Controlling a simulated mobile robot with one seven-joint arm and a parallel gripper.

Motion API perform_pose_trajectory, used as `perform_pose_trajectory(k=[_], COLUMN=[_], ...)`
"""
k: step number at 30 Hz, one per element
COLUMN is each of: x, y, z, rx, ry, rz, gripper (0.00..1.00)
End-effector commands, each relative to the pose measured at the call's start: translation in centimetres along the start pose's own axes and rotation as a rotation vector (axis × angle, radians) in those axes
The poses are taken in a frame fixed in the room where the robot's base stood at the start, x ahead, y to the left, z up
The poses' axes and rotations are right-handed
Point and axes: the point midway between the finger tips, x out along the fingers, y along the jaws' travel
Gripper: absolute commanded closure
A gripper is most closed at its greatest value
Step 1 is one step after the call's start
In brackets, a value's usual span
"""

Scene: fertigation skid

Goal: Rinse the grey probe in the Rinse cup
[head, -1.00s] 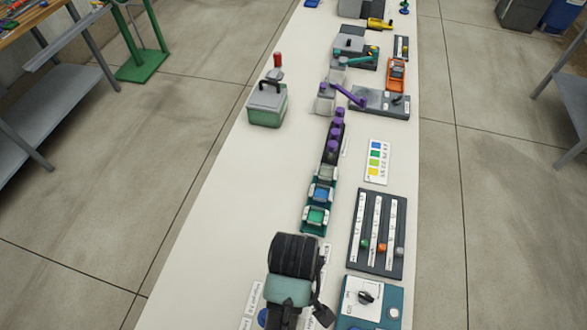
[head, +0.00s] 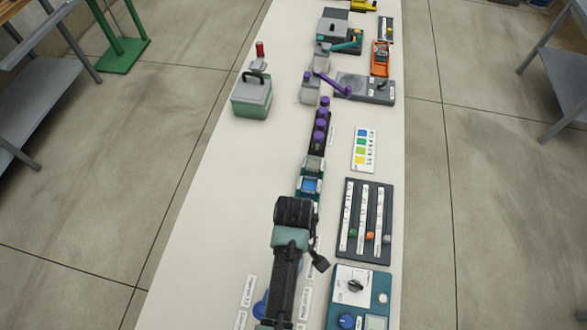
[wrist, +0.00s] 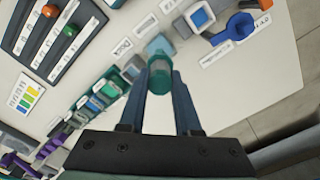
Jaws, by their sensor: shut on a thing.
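My gripper (wrist: 161,72) points down and is shut on a teal-green cylinder (wrist: 161,79). I cannot tell from its colour whether this is the grey probe. A pale grey-blue cup-like block (wrist: 158,45) shows just past the fingertips; contact with it is unclear. In the head view my wrist hides the fingertips and the near end of this row. The labels are too small to read, so I cannot tell which cup is the Rinse cup.
A blue fixture (wrist: 240,27) and a blue-and-white square cup (wrist: 199,17) stand nearby. A slider panel (head: 384,202), a knob panel (head: 352,300) and a colour card (head: 374,151) lie right of the row. Purple-capped bottles (head: 320,122) stand beyond. The bench's left side is mostly clear.

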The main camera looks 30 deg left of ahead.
Motion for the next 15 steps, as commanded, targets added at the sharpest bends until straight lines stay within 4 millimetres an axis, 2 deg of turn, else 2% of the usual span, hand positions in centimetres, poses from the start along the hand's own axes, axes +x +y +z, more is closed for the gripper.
perform_pose_trajectory(k=[1,15], x=[1.0,5.4], y=[0.0,0.0], z=[0.0,0.0], rx=[0.0,0.0], ry=[0.0,0.0], rz=[0.0,0.0], gripper=[1.0,1.0])
